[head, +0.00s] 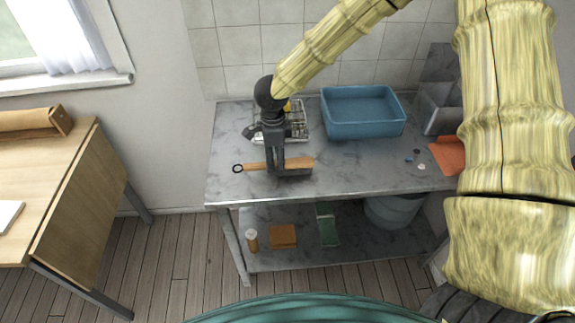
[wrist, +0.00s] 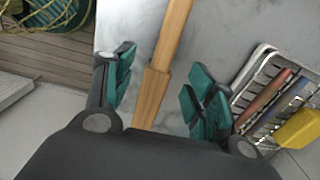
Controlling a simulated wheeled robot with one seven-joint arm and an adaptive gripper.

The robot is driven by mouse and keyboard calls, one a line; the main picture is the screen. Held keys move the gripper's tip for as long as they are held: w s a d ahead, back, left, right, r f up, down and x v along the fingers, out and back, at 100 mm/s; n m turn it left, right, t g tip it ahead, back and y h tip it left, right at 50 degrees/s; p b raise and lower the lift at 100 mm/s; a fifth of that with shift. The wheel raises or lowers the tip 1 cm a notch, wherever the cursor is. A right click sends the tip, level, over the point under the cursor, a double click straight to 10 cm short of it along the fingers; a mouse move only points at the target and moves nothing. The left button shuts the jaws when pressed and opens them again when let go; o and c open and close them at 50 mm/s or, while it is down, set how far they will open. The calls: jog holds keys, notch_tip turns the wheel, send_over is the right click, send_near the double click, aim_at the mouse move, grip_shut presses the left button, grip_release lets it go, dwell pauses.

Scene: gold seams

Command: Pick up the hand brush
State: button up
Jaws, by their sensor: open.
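The hand brush (head: 301,163) is a light wooden piece lying across the left part of the grey marbled worktop. Its thin handle points left and ends in a dark ring. In the wrist view the brush's wood (wrist: 151,95) runs between the two fingers, with the thin part away from me and the wider part nearer. My gripper (head: 287,171) points down over the brush; in the wrist view my gripper (wrist: 163,85) is open, with teal pads on either side of the wood and visible gaps.
A wire rack (head: 298,122) stands just behind the brush; it holds a yellow block (wrist: 300,128) and sticks. A blue basin (head: 363,130) stands at the back. An orange cloth (head: 447,156) and small pieces lie right. The worktop's front middle is clear.

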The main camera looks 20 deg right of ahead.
aim_at(275, 163)
jog(key=shift+f+p, duration=0.35)
jog(key=shift+f, duration=1.55)
jog(key=c, duration=1.1)
